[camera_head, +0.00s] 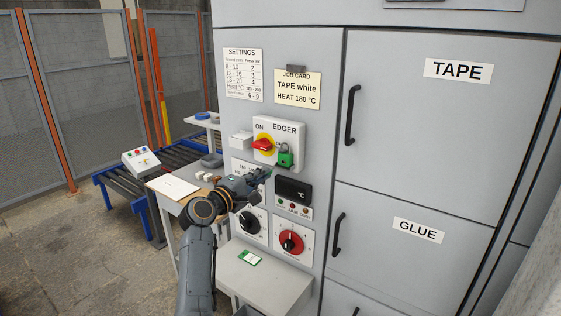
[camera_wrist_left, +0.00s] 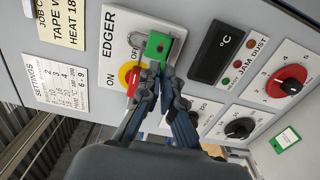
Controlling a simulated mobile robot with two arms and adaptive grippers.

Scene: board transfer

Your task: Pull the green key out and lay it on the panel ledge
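A green padlock (camera_head: 285,160) hangs by its shackle at the red and yellow EDGER switch (camera_head: 263,145). The padlock also shows in the left wrist view (camera_wrist_left: 157,46). My left gripper (camera_head: 267,175) reaches up to just below the padlock. In the left wrist view its two fingertips (camera_wrist_left: 153,76) are close together at the padlock's lower end. I cannot make out a separate green key; the fingers may hide it, and I cannot tell whether they grip anything. The pale panel ledge (camera_head: 285,287) juts out below the dials. My right gripper is not in view.
A dark display (camera_head: 293,190), a black dial (camera_head: 249,222) and a red dial (camera_head: 291,243) are close to my left gripper. A side table (camera_head: 160,205) stands at left.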

